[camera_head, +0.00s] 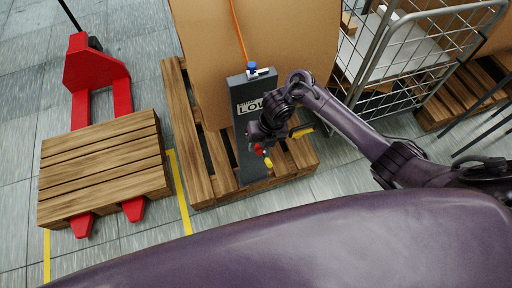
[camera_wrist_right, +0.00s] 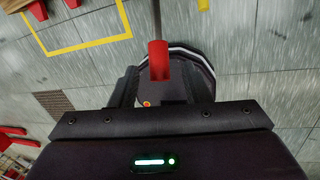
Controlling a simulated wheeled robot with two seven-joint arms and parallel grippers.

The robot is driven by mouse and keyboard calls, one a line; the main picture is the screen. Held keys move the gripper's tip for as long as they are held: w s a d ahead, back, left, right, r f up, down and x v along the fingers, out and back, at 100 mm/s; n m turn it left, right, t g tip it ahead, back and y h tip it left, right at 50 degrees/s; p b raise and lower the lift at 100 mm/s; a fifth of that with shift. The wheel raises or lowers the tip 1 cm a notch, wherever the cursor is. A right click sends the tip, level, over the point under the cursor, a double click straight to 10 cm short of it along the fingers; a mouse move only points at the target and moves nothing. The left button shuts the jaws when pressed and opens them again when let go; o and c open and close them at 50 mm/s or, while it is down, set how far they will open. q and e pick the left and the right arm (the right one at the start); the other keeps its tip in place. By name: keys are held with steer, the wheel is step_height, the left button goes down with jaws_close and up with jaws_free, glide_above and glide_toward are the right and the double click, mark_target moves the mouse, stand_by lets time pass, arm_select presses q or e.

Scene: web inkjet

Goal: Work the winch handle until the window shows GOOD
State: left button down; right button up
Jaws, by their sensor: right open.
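The winch is a dark grey post (camera_head: 243,128) standing on a wooden pallet in the head view. Its window (camera_head: 250,105) reads LOW, partly covered by my right arm. The handle's small red and yellow end (camera_head: 265,156) shows just below my right gripper (camera_head: 264,143). In the right wrist view a red grip (camera_wrist_right: 158,60) on a thin grey rod lies in line with the space between the fingers of my right gripper (camera_wrist_right: 158,88), which is open. I cannot tell whether a finger touches the grip. My left gripper is out of view.
A large brown roll or box (camera_head: 225,40) stands behind the winch, with an orange strap over it. A wire cage trolley (camera_head: 405,60) stands to the right. A red pallet jack (camera_head: 95,68) with a wooden pallet (camera_head: 105,165) is at left. Floor between is clear.

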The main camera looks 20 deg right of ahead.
mark_target(259, 148)
steer(key=x, duration=0.3)
steer(key=shift+a, duration=0.1)
steer(key=shift+x, duration=1.1)
steer(key=shift+w, duration=0.1)
steer(key=shift+c, duration=1.2)
steer(key=c, duration=0.5)
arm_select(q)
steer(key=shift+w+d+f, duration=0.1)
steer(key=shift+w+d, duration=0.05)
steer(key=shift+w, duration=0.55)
arm_select(e)
jaws_close()
